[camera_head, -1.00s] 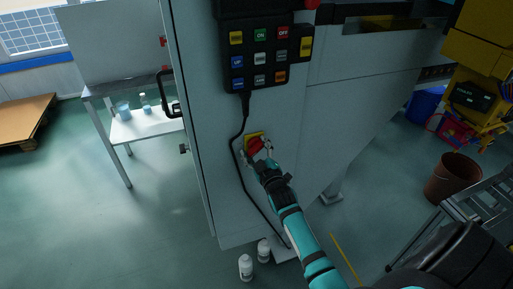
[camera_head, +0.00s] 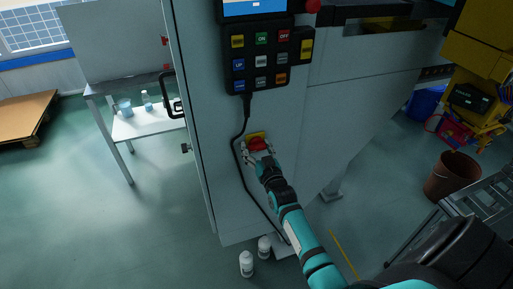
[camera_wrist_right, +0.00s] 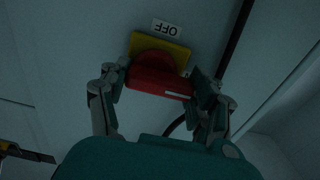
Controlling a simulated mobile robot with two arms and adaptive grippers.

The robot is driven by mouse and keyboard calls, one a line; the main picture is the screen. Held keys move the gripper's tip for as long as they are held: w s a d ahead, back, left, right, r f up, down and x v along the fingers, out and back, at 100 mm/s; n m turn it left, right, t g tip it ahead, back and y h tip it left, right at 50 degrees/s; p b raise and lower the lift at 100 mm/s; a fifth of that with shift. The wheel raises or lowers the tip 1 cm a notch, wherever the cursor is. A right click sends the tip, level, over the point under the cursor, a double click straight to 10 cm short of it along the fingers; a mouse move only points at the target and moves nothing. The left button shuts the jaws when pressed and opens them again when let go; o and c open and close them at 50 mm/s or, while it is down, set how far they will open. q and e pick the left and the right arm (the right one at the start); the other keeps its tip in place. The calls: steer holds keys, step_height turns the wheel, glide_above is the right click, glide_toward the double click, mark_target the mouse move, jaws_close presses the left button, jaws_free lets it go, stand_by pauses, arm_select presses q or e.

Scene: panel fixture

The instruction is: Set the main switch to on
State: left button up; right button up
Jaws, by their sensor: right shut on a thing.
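The main switch is a red rotary handle (camera_head: 258,144) on a yellow plate (camera_head: 255,134), on the front of the grey cabinet. My right gripper (camera_head: 258,152) is at the switch, with its arm coming up from the lower right. In the right wrist view the red handle (camera_wrist_right: 158,82) lies between the two fingers of the right gripper (camera_wrist_right: 160,86), which is shut on it. The handle lies roughly crosswise in that view. An "OFF" label (camera_wrist_right: 167,28) shows upside down beside the yellow plate (camera_wrist_right: 180,50). No "ON" label shows by the switch. My left gripper is not in view.
A button pendant (camera_head: 262,60) hangs above the switch, and its black cable (camera_head: 236,160) runs down just left of it. A screen (camera_head: 254,8) above is lit blue. White bottles (camera_head: 246,264) stand on the floor below. A side table (camera_head: 140,124) is at left.

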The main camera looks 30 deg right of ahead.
steer(key=shift+f, duration=0.1)
stand_by(0.4)
steer(key=o, duration=1.2)
steer(key=shift+c, duration=0.2)
steer(key=v, duration=1.2)
steer(key=shift+f, duration=0.1)
